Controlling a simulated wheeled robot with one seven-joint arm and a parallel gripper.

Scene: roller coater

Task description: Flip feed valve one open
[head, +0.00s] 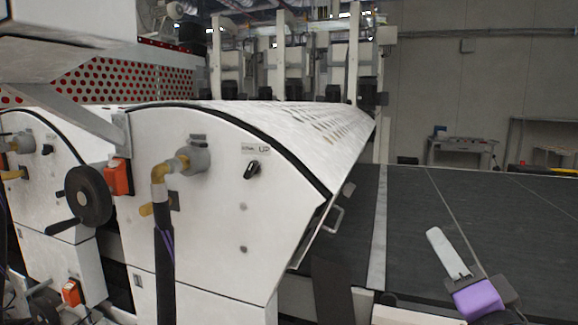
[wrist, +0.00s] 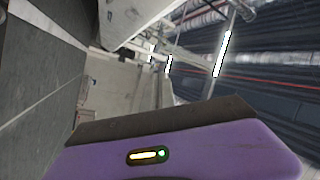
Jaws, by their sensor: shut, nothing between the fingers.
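My gripper (head: 436,240) is at the lower right of the head view, shut and empty, with a purple body behind its pale fingers. It is well to the right of the coater's white side panel, over the dark belt. A second brass fitting with a yellow lever (head: 13,174) is at the far left edge. I see no label naming feed valve one. The wrist view shows no valve.
A black handwheel (head: 88,196), orange switch boxes (head: 118,177) and a black rotary knob (head: 253,169) stand out from the panels. A metal handle (head: 335,215) projects at the cover's edge. The dark belt (head: 420,220) on the right is clear.

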